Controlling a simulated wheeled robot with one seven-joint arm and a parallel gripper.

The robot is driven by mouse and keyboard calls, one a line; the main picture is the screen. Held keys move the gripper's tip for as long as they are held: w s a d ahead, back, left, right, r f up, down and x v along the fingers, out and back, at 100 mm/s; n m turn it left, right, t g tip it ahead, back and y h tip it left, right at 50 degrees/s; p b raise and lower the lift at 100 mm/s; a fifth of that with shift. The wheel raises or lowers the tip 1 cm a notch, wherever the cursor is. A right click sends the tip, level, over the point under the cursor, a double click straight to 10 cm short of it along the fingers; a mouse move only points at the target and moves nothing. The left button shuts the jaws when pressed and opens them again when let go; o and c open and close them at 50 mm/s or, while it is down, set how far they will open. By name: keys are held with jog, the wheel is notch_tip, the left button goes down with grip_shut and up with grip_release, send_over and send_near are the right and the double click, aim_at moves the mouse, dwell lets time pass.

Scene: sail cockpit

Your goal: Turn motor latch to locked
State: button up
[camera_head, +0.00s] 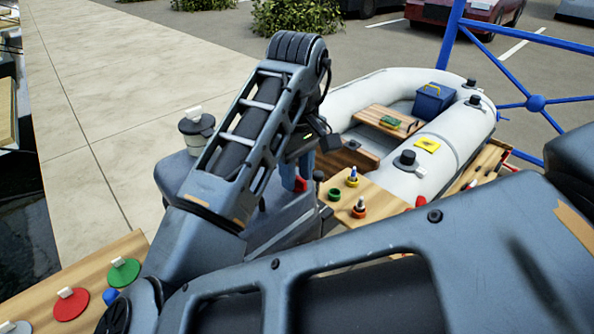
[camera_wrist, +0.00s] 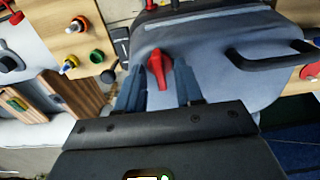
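The motor latch (camera_wrist: 156,63) is a small red lever on the grey-blue motor housing (camera_wrist: 215,45), in the upper middle of the wrist view. My gripper (camera_wrist: 160,72) is open, with one blue finger on each side of the latch. I cannot tell whether either finger touches it. In the head view my gripper (camera_head: 297,172) is over the housing (camera_head: 282,222), with a bit of red, likely the latch (camera_head: 300,185), at its fingertips. My arm hides much of the housing there.
A black handle (camera_wrist: 265,58) rises from the housing to the right of the latch. A wooden board (camera_head: 365,200) with colored fittings stands beside the motor. Behind it is a grey inflatable boat (camera_head: 450,135) holding a blue box (camera_head: 432,101).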

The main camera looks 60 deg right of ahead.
jog(key=shift+c, duration=0.2)
grip_shut()
